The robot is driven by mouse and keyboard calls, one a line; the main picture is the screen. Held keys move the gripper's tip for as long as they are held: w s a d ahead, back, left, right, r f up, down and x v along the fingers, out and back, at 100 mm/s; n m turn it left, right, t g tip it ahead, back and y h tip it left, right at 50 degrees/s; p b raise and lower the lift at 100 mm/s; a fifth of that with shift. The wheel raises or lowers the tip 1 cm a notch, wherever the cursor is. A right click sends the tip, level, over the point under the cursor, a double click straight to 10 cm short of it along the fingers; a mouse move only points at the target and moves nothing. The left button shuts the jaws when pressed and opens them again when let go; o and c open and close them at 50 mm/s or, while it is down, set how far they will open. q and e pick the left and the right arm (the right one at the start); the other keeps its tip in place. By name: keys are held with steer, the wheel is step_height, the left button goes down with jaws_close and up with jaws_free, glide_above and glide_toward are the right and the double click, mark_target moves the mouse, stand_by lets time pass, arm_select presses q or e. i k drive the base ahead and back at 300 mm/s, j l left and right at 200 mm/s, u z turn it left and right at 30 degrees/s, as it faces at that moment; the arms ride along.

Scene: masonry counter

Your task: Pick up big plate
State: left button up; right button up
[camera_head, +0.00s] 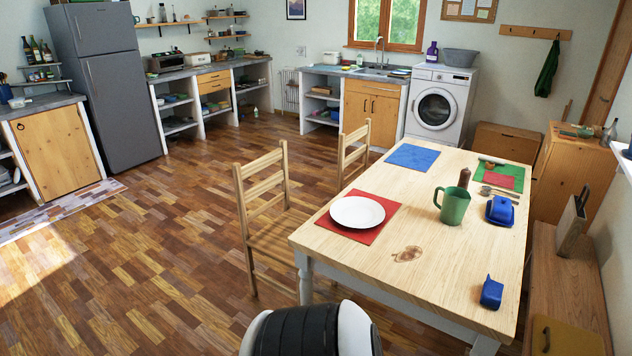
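A big white plate (357,211) lies flat on a red placemat (361,236) at the left side of the wooden table (440,275). Neither of my grippers shows in the head view. A white and black rounded part of my own body shows at the bottom edge, in front of the table.
A green jug (453,206), a blue butter dish (500,210) and a small blue container (491,292) stand on the table. A blue mat (413,157) lies at the back. Wooden chairs (265,235) line the table's left side. The floor left is clear.

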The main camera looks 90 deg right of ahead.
mark_target(357, 212)
steer(key=z, duration=3.05)
steer(key=i, duration=0.35)
